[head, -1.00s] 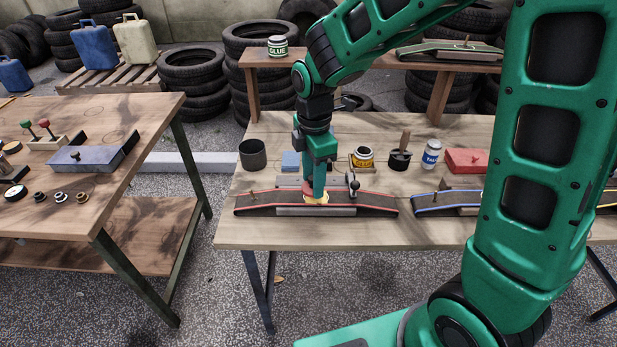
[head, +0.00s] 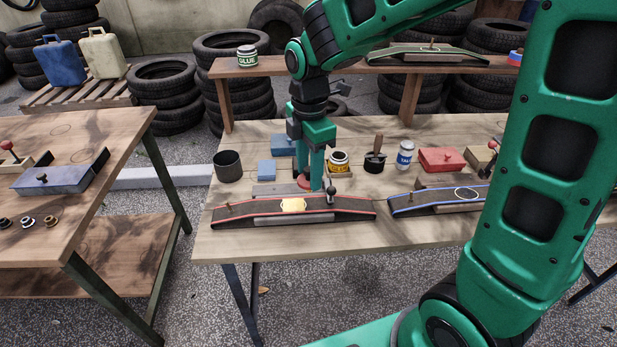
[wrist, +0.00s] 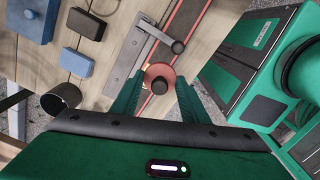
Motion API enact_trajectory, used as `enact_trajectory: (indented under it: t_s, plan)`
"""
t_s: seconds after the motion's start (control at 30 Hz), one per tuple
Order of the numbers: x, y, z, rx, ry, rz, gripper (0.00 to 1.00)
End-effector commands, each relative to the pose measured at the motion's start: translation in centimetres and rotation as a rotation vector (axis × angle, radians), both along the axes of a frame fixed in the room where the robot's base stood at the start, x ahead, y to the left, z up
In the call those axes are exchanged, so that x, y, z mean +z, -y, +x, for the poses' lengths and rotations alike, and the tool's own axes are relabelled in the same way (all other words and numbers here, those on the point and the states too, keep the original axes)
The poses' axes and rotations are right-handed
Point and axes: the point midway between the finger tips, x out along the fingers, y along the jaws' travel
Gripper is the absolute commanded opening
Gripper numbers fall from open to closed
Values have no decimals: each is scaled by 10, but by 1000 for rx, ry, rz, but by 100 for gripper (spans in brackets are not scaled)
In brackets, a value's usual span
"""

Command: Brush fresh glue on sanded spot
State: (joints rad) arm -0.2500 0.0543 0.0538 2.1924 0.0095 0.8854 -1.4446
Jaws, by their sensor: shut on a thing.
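A dark belt with red edges (head: 245,209) lies across a low stand on the table. A pale yellow patch (head: 293,205) covers its middle. My gripper (head: 308,187) is just behind and right of the patch, pointing down, and appears apart from it. In the wrist view its fingers close on a round reddish disc with a dark knob (wrist: 160,85); I cannot tell which tool this is. The belt also shows in the wrist view (wrist: 188,22). A yellow-labelled glue pot (head: 338,166) stands right of the gripper. Another pot marked GLUE (head: 247,60) is on the shelf.
A dark pot with a wooden handle (head: 375,158), a white jar (head: 405,154) and a red box (head: 440,160) stand to the right. A clamp lever (head: 331,196) stands close beside the gripper. A blue-edged belt (head: 420,203) lies to the right.

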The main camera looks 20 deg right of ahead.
Motion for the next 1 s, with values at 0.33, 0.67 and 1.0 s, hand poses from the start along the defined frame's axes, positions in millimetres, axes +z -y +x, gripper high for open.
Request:
enact_trajectory:
  t_s: [0.33,0.67,1.0]
  plan:
    - [29,-4,0,6,1,0,13]
    - [31,-5,-1,8,1,0,13]
    - [30,-5,1,-3,0,0,13]
